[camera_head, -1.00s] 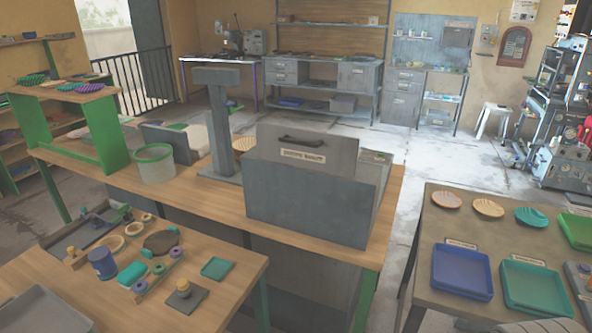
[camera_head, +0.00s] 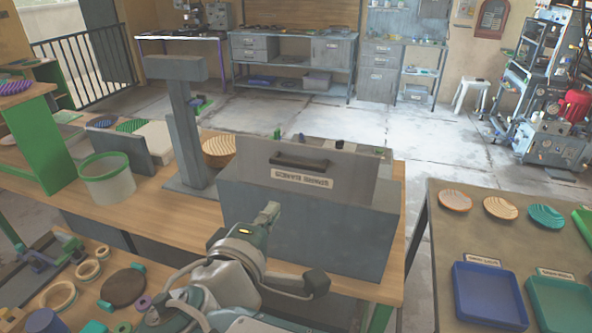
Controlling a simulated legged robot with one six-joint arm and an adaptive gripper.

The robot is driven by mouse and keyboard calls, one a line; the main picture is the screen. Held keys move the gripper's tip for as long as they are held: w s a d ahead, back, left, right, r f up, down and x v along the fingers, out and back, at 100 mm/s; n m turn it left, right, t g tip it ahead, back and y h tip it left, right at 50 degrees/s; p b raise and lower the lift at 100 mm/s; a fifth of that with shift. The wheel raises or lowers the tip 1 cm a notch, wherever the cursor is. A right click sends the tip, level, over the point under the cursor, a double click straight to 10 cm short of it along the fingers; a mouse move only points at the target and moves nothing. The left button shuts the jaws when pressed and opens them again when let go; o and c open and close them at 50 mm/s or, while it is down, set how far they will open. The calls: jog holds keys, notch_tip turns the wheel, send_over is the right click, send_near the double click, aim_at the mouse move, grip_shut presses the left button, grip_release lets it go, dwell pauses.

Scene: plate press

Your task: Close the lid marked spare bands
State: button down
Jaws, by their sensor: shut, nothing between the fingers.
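A grey box (camera_head: 305,228) stands on the wooden bench. Its grey lid (camera_head: 340,172) is raised as an upright panel with a dark handle (camera_head: 298,160) and a pale label (camera_head: 302,179). The label's lettering is too small to read surely. My gripper (camera_head: 271,210) is shut and empty, in front of the box's front face and below the handle. I cannot tell whether its tip touches the box. The inside of the box is hidden behind the lid.
A grey post (camera_head: 185,135) and a green-rimmed tub (camera_head: 106,178) stand left of the box. At right, a table holds a blue tray (camera_head: 488,292), a teal tray (camera_head: 565,302) and shell-shaped dishes. Small parts crowd the front-left table.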

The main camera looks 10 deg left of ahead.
send_near(297, 165)
jog(key=w, duration=0.4)
jog(key=w+f, duration=0.1)
jog(key=w, duration=0.1)
jog(key=shift+w+d, duration=0.35)
jog(key=shift+d, duration=0.05)
jog(key=shift+w+a, duration=0.15)
jog(key=shift+w, duration=0.35)
jog(key=shift+a+f, duration=0.1)
jog(key=shift+a, duration=0.1)
jog(key=shift+d, duration=0.2)
jog(key=shift+w, duration=0.1)
